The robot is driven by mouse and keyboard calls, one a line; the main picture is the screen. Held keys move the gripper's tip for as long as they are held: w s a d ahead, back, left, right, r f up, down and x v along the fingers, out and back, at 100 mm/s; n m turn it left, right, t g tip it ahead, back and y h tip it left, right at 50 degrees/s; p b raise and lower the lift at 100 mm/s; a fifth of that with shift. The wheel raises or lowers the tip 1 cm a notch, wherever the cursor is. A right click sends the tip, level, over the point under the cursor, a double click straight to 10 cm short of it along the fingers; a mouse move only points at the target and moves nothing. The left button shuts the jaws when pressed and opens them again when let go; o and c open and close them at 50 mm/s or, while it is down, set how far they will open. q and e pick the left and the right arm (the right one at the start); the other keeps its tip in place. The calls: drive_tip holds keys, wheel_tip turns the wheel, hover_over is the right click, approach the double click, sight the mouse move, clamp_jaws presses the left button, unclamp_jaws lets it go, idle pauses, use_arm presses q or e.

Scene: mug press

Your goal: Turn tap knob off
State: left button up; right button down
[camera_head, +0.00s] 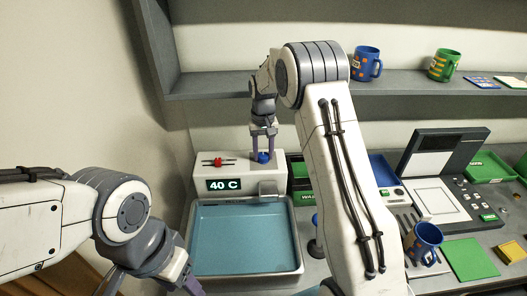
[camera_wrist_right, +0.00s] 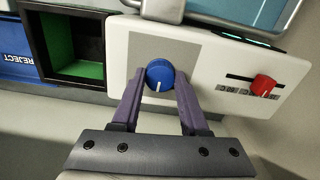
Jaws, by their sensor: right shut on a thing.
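The blue tap knob (camera_head: 263,156) sits on top of the white tap unit (camera_head: 206,165), whose display reads "40 C". In the right wrist view the knob (camera_wrist_right: 160,75) has a white mark pointing towards my gripper. My right gripper (camera_head: 263,145) reaches down over the knob. Its two purple fingers (camera_wrist_right: 158,92) stand on either side of the knob and are shut on it. The spout (camera_head: 268,188) points over the teal basin (camera_head: 243,235); I see no clear water stream. My left gripper (camera_head: 178,272) is at the bottom left, its fingertips cut off by the frame edge.
A red slider (camera_wrist_right: 263,85) sits beside the knob on the same unit. A blue and orange mug (camera_head: 424,242) stands at the right, near a green mat (camera_head: 471,259). Two mugs stand on the shelf (camera_head: 225,84) above. Green and blue bins are right of the tap unit.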

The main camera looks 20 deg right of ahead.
drive_tip(key=n, duration=0.5)
drive_tip(key=shift+r+n, duration=0.1)
drive_tip(key=shift+n, duration=0.2)
drive_tip(key=shift+w+n+p, duration=0.1)
drive_tip(key=shift+n+p, duration=0.25)
drive_tip(key=shift+n, duration=1.95)
drive_tip(key=shift+c, duration=2.1)
unclamp_jaws()
